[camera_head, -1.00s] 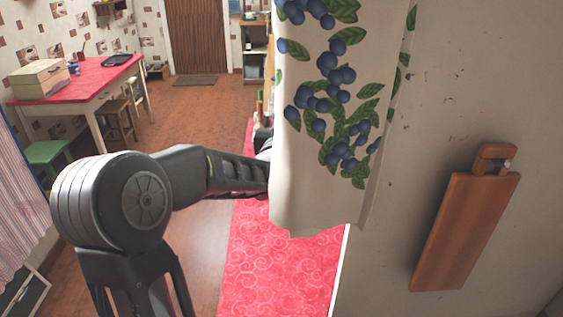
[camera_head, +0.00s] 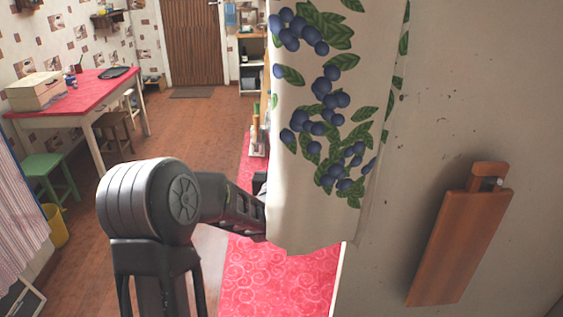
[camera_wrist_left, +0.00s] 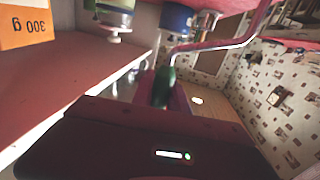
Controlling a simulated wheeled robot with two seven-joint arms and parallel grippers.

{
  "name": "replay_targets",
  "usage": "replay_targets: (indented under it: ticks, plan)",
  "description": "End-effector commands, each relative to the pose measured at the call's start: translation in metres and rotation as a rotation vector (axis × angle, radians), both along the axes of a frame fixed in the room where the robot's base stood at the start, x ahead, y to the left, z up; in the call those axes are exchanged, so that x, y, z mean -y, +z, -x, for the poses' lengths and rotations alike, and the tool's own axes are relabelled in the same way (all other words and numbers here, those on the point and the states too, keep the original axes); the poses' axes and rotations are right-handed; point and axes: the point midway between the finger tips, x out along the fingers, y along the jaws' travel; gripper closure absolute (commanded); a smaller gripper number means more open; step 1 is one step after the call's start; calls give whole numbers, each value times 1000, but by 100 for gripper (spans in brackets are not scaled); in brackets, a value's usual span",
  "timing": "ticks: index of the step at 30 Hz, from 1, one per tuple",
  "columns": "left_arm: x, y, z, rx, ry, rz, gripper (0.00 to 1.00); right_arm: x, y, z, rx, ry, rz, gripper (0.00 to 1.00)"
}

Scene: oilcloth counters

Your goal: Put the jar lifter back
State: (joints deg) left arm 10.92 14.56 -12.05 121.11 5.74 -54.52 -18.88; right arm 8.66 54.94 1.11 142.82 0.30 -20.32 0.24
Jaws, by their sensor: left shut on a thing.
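In the left wrist view my left gripper (camera_wrist_left: 165,98) is shut on the jar lifter (camera_wrist_left: 215,44). The lifter shows a dark green part at the jaws and a bent metal rod reaching up to the right. The fingertips are dark and hard to make out. In the head view my left arm reaches behind a hanging cloth with a blueberry print, which hides the left gripper and the lifter. My right gripper is in neither view.
The blueberry cloth (camera_head: 310,205) hangs close in front of the arm. A red-covered counter (camera_head: 280,285) runs below it. In the wrist view a shelf (camera_wrist_left: 70,75) bears an orange box (camera_wrist_left: 25,25). A wooden board (camera_head: 460,240) hangs on the right wall.

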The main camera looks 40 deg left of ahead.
Motion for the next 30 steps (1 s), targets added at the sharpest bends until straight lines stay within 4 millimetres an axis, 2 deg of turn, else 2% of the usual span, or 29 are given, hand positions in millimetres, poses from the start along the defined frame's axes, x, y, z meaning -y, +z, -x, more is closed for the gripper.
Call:
replay_targets:
  ticks: [8, 9, 16, 28, 30]
  plan:
    - [0, -4, 0, 1, 0, 0, 100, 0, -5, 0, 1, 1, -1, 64]
    - [0, -3, 0, 1, 0, 0, 79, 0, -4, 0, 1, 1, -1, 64]
    - [0, -2, 0, 0, 0, 0, 60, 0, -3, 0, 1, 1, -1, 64]
    - [0, 3, 0, 0, 0, 0, 59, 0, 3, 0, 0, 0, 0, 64]
    - [4, 0, 7, 1, 0, 2, 59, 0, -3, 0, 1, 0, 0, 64]
